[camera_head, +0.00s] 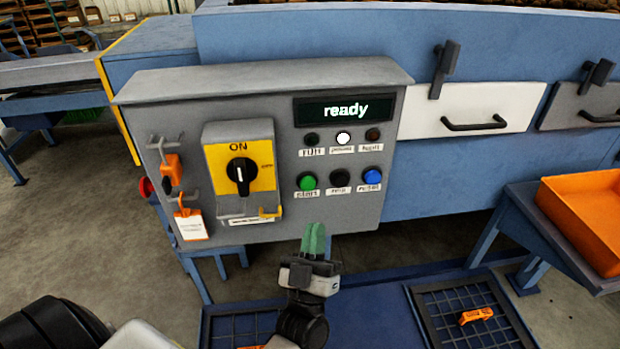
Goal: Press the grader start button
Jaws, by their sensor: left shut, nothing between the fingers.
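The grey control panel (262,205) faces me with a display (344,109) that reads "ready". The green start button (307,181) sits at the left of the lower button row, above a label that reads "start". A black button (341,178) and a blue button (372,176) are to its right. The rotary switch (240,176) on its yellow plate points up at "ON". My left gripper (313,240), with green fingertips, is shut and empty. It is below the start button in the picture and appears apart from it. My right gripper is not in view.
An orange padlock (171,173) and an orange-edged tag (190,224) hang at the panel's left. An orange clip (475,315) lies on a dark mesh (452,298) below. An orange tray (590,215) stands at the right. Handled drawers are right of the panel.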

